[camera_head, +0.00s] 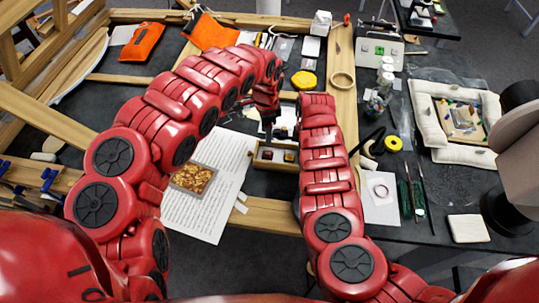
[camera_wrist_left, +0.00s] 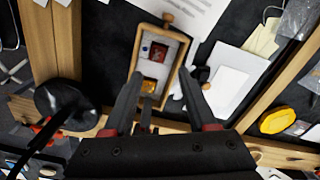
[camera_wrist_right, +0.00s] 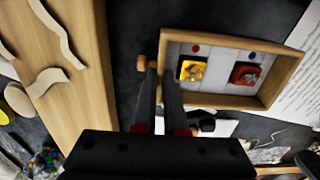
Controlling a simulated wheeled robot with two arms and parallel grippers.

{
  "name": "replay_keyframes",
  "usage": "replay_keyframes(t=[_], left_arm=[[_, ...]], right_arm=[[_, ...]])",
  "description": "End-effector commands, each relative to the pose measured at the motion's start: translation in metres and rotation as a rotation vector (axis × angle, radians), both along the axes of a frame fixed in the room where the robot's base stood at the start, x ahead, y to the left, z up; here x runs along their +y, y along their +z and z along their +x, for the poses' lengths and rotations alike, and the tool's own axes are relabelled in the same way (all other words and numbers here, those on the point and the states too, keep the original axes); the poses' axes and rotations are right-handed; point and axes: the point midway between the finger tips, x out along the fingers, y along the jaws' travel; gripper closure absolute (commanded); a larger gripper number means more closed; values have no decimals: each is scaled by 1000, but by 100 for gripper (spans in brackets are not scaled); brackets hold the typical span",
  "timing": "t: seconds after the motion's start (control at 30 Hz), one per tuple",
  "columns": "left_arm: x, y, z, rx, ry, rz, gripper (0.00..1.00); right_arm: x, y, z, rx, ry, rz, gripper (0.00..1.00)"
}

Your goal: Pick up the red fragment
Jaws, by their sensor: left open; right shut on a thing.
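The red fragment (camera_head: 267,154) lies in a small wooden tray (camera_head: 259,164) with a pale lining. It also shows in the left wrist view (camera_wrist_left: 158,52) and the right wrist view (camera_wrist_right: 246,73). A yellow-gold fragment (camera_wrist_right: 191,70) lies beside it in the tray. My left gripper (camera_wrist_left: 162,73) is open and empty, its fingertips above the tray on either side of it. My right arm hides this gripper in the head view.
A printed sheet (camera_head: 215,215) with a framed gold-leaf panel (camera_head: 195,178) lies left of the tray. Wooden beams frame the work area. A yellow disc (camera_head: 304,80) lies beyond the tray. A padded frame (camera_head: 456,153) is at the right.

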Motion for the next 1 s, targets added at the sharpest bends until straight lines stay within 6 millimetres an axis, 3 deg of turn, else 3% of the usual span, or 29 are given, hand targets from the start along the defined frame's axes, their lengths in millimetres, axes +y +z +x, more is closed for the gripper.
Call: replay_keyframes(t=[0.2,0.43,0.67,1.0], left_arm=[[1,9,1,-2,588,0,43],[0,17,2,-6,1032,-3,43],[-1,10,1,-1,1186,-5,43],[-2,-41,0,0,1187,-5,43]], right_arm=[[0,0,0,0,0,0,100],[0,0,0,0,0,0,100],[0,0,0,0,0,0,100],[0,0,0,0,0,0,100]])
